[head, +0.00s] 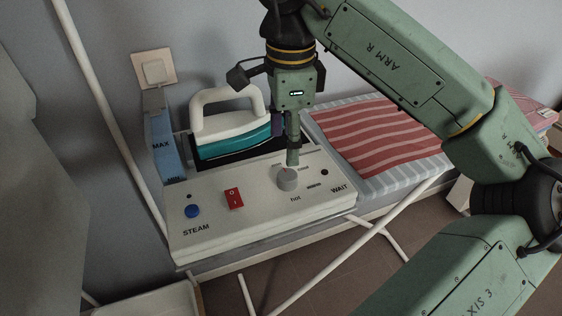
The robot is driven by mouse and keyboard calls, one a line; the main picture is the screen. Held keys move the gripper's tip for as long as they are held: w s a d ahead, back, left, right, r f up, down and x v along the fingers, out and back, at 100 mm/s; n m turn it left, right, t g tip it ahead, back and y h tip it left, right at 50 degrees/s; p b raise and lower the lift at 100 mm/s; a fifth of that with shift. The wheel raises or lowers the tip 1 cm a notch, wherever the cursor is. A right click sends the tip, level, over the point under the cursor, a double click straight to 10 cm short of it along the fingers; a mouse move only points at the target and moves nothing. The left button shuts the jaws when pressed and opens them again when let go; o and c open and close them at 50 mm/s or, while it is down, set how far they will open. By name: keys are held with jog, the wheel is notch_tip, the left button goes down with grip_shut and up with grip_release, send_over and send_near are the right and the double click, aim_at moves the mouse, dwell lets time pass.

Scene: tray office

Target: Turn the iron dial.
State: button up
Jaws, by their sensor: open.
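The iron dial (287,179) is a small grey knob on the front right part of the white control panel (262,196). My gripper (293,160) points down right above and behind the dial, with its tip close to it. I cannot tell whether the tip touches the dial. The gripper is open and its fingers overlap from this angle. The iron (232,135), white and teal with a looped handle, rests in the dark cradle behind the panel, left of my gripper.
The panel also carries a red rocker switch (234,198) and a blue steam button (192,211). A blue water tank (162,147) stands at the left. A striped red cloth (375,137) lies on the ironing board to the right. A wall socket (154,70) is behind.

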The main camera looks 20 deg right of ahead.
aim_at(286, 175)
jog(key=f, duration=0.4)
jog(key=f+p, duration=0.1)
jog(key=f, duration=0.3)
jog(key=shift+w+f+p, duration=0.2)
jog(key=shift+f+p, duration=0.05)
jog(key=shift+p, duration=0.05)
jog(key=shift+c, duration=0.5)
jog(key=c, duration=1.1)
